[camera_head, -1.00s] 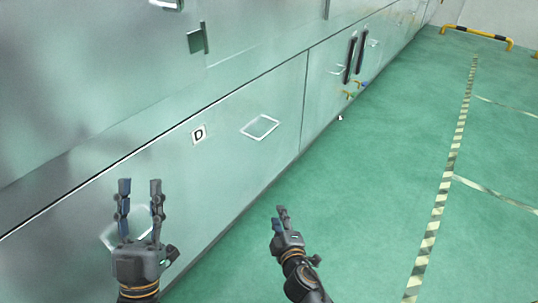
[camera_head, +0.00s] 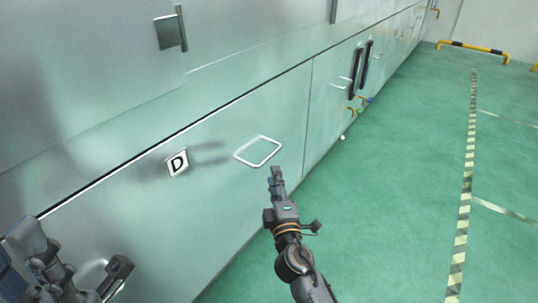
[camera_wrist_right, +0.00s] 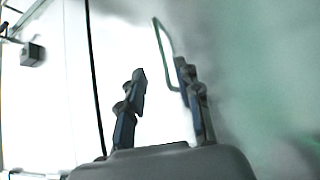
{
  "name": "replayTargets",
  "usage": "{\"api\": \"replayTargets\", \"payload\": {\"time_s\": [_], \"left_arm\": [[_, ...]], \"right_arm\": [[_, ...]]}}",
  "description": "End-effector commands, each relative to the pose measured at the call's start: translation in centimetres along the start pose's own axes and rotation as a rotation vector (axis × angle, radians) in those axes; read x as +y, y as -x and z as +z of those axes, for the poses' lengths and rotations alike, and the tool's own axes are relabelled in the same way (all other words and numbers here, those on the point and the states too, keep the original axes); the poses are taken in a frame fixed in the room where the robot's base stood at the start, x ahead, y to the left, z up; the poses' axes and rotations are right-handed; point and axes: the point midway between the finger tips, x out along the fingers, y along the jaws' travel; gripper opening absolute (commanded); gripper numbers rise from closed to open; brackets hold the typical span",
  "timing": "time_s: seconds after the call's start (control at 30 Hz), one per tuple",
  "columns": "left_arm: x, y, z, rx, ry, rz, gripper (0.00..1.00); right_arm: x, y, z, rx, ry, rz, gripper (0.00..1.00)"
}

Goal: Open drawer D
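Drawer D (camera_head: 215,190) is a wide, pale, glossy front with a "D" label (camera_head: 177,163). It looks closed. Its white loop handle (camera_head: 258,151) is right of the label. My right gripper (camera_head: 276,178) is just below and right of this handle in the head view. In the right wrist view its two fingers (camera_wrist_right: 163,82) are apart, with the handle's loop (camera_wrist_right: 161,35) ahead, near the right finger; contact cannot be told. My left gripper (camera_head: 50,265) is large at the lower left, cut by the frame, partly hiding a second pale handle; its opening is unclear.
The cabinet wall continues to the back right, with dark upright handles (camera_head: 361,70) and small taps near the floor. The green floor (camera_head: 400,180) to the right is open, crossed by striped tape (camera_head: 465,200). A yellow-black barrier (camera_head: 475,47) stands far back.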

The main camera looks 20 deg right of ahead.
Motion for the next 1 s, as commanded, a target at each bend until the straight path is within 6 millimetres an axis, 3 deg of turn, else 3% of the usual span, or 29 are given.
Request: {"api": "replayTargets", "payload": {"time_s": [0.2, 0.4, 0.6, 0.87, 1.0], "left_arm": [[0.0, 0.1, 0.1, 0.004, -0.001, 0.003, 0.4], [0.0, -0.1, 0.2, 0.015, -0.002, 0.008, 0.4], [0.0, -0.2, 0.2, 0.017, -0.003, 0.009, 0.4], [0.0, -0.3, 0.2, 0.019, -0.003, 0.009, 0.4], [0.0, -0.3, 0.2, 0.021, -0.003, 0.009, 0.4]], "right_arm": [[0.0, -4.8, 0.1, -0.001, 0.001, 0.002, 0.34], [-0.1, -7.8, 0.1, -0.001, 0.0, 0.001, 0.34], [-0.1, -8.9, 0.1, -0.001, 0.0, -0.001, 0.34], [-0.1, -8.9, 0.1, -0.001, 0.0, -0.001, 0.34], [-0.1, -8.9, 0.1, -0.001, 0.0, -0.001, 0.05]]}}
